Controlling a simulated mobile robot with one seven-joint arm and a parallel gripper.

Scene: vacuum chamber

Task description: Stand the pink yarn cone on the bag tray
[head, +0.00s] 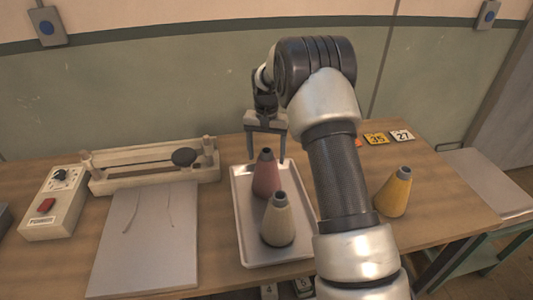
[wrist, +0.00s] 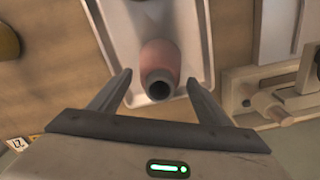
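The pink yarn cone (head: 265,176) stands upright on a white rimmed tray (head: 243,222), towards its far end. A cream cone (head: 278,222) stands nearer on the same tray. The frames do not show whether this tray or another flat surface is the bag tray. My gripper (head: 267,158) is open and empty, pointing down just beyond the pink cone. In the wrist view the pink cone (wrist: 160,57) shows with its dark tip between and slightly ahead of my open fingers (wrist: 159,80). I cannot tell whether they touch it.
A yellow cone (head: 394,193) stands right of my arm. A flat grey panel (head: 148,238) with two thin cords lies left of the tray. Behind it is a wooden frame device (head: 150,170), and a switch box (head: 55,205) stands left. Number cards (head: 376,139) sit at the back right.

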